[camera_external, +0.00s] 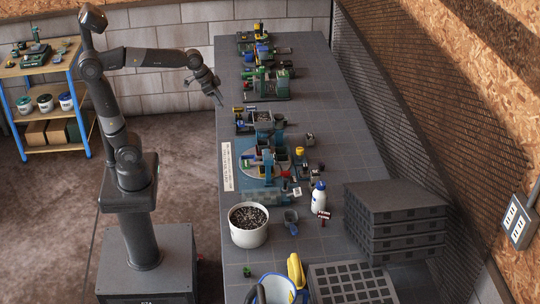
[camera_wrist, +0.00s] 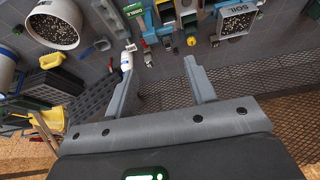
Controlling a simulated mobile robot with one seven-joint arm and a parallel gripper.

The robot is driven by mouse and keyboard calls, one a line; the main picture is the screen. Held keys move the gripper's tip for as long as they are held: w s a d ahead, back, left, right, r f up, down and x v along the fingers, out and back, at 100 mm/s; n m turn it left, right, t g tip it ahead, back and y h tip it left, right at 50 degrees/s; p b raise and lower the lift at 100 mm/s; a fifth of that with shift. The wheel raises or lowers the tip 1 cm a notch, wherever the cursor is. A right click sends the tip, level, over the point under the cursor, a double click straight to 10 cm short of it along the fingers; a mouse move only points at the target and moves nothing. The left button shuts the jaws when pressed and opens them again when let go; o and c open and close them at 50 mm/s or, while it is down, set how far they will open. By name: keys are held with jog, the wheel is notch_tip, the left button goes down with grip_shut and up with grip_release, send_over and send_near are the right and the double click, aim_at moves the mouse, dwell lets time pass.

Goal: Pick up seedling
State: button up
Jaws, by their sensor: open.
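A small green item (camera_external: 247,271), possibly the seedling, sits on the grey table near its front left edge, left of the blue and white bucket. It is too small to tell for sure. A small green spot (camera_wrist: 17,30) shows at the upper left of the wrist view and may be the same item. My gripper (camera_external: 218,98) is beside the table's left edge, toward the far end, well apart from the green item. In the wrist view my gripper (camera_wrist: 159,76) has its two fingers wide apart with nothing between them.
A white pot of soil (camera_external: 249,225), a white bottle (camera_external: 318,198) and a blue mixer device (camera_external: 265,150) stand on the table. Black stacked trays (camera_external: 395,215) and a cell tray (camera_external: 350,285) fill the right front. A mesh wall (camera_external: 400,100) borders the right.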

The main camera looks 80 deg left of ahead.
jog(key=w+a+f, duration=0.2)
jog(key=w+a, duration=0.7)
jog(key=w, duration=0.5)
jog(key=m, duration=0.1)
send_over(285, 119)
jog(key=s+a, duration=0.1)
jog(key=s, duration=0.3)
notch_tip(285, 119, down, 27)
jog(key=shift+g, duration=0.3)
jog(key=x, duration=0.5)
jog(key=shift+w+a+f, duration=0.15)
jog(key=shift+w+f, duration=0.05)
jog(key=shift+w, duration=0.05)
jog(key=shift+d+x, duration=0.15)
jog(key=shift+x, duration=1.2)
jog(key=shift+d+x, duration=0.1)
jog(key=shift+x, duration=1.25)
jog(key=shift+s+f, duration=0.1)
jog(key=shift+s, duration=0.1)
jog(key=c, duration=1.1)
